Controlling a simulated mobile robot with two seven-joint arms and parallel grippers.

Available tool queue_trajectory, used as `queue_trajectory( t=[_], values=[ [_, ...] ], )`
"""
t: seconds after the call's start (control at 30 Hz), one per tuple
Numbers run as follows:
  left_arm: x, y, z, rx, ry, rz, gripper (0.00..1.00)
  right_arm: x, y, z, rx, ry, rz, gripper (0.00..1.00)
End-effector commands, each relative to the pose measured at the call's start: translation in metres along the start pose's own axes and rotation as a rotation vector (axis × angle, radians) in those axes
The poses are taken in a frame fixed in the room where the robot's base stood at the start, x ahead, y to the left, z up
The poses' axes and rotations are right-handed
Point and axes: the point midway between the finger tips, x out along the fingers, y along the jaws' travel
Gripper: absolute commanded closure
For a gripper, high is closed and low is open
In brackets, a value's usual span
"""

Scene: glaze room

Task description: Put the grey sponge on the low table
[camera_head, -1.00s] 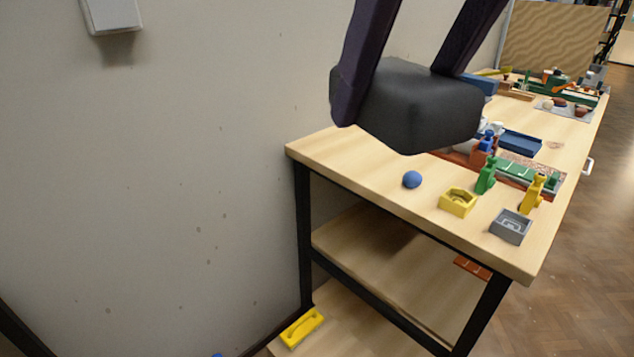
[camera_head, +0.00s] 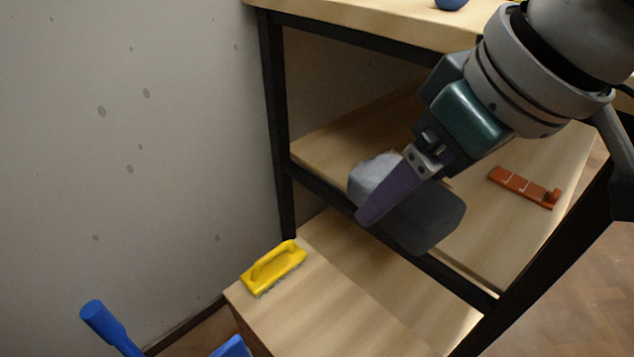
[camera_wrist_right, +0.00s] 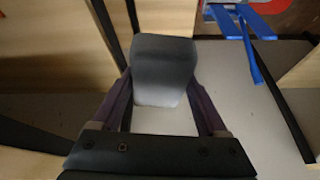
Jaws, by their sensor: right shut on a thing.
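The grey sponge (camera_head: 432,220) is a dark rounded block, held in the air in front of the workbench. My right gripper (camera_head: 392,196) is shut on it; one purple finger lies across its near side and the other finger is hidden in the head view. In the right wrist view the sponge (camera_wrist_right: 163,62) sits between both purple fingers of the gripper (camera_wrist_right: 162,88). The low table (camera_head: 315,305) has a pale wooden top and stands below and to the left of the sponge, with a clear gap between them. My left gripper is not in view.
A yellow brush (camera_head: 274,268) lies at the low table's far left corner; the top in front of it is bare. The workbench's black leg (camera_head: 274,120) and wooden shelf (camera_head: 330,145) are close by. An orange-red piece (camera_head: 525,187) lies on the shelf. A blue handle (camera_head: 105,322) stands lower left.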

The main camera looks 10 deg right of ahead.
Motion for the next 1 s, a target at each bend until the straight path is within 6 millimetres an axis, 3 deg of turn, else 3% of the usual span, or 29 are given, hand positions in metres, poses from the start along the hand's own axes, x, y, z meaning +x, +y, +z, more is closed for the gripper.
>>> queue_trajectory(
  t=[0.03, 0.2, 0.3, 0.57, 1.0],
  values=[
    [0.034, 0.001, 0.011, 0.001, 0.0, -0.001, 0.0, 0.042, -0.002, 0.021, -0.017, -0.006, -0.011, 0.84],
    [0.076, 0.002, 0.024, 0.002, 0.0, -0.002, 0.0, 0.105, -0.004, 0.051, -0.085, -0.004, -0.028, 0.84],
    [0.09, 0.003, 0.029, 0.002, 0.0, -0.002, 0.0, 0.129, -0.005, 0.064, -0.115, -0.004, -0.034, 0.84],
    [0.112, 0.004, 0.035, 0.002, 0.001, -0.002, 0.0, 0.164, -0.006, 0.082, -0.145, -0.005, -0.039, 0.84],
    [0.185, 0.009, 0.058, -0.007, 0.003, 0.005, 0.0, 0.275, -0.003, 0.133, -0.146, -0.005, -0.037, 0.84]
  ],
)
